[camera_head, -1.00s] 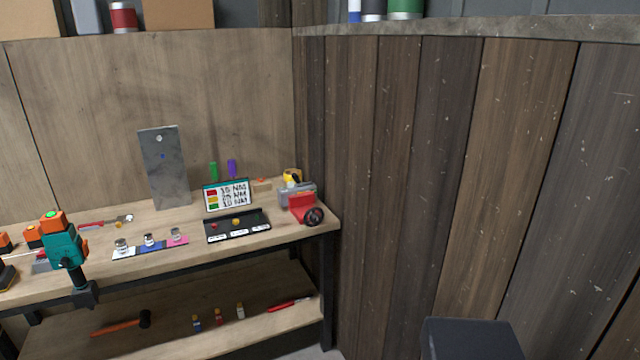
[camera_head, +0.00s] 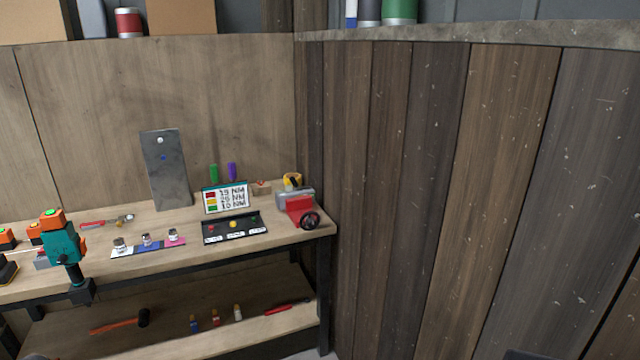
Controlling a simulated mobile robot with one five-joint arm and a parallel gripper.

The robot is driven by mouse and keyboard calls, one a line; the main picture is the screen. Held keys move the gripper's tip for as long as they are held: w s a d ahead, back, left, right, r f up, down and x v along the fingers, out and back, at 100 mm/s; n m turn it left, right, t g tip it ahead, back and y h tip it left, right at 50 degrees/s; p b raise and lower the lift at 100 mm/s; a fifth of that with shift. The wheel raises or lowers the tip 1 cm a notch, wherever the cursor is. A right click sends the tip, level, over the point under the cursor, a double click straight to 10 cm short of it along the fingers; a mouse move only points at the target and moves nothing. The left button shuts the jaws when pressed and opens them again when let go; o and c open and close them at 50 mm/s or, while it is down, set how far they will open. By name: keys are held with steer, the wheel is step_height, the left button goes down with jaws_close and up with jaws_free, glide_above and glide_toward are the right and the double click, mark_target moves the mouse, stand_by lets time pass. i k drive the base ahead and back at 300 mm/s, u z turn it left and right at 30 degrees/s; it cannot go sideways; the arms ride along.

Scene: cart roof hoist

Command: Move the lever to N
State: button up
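I cannot make out a lever or an N mark anywhere in this view. My gripper is not in view. The closest thing with a handle is a red and grey device with a black round handwheel (camera_head: 310,221) at the right end of the workbench, and no lever can be told on it.
A wooden workbench (camera_head: 190,217) on the left holds a teal and orange power tool (camera_head: 65,245), a sign with Nm values (camera_head: 226,198), a black tray (camera_head: 234,228) and a grey metal plate (camera_head: 166,170). A plank wall (camera_head: 445,200) fills the right side.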

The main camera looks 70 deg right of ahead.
mark_target(293, 181)
steer(key=z, duration=0.45)
steer(key=i, duration=1)
steer(key=u, duration=0.05)
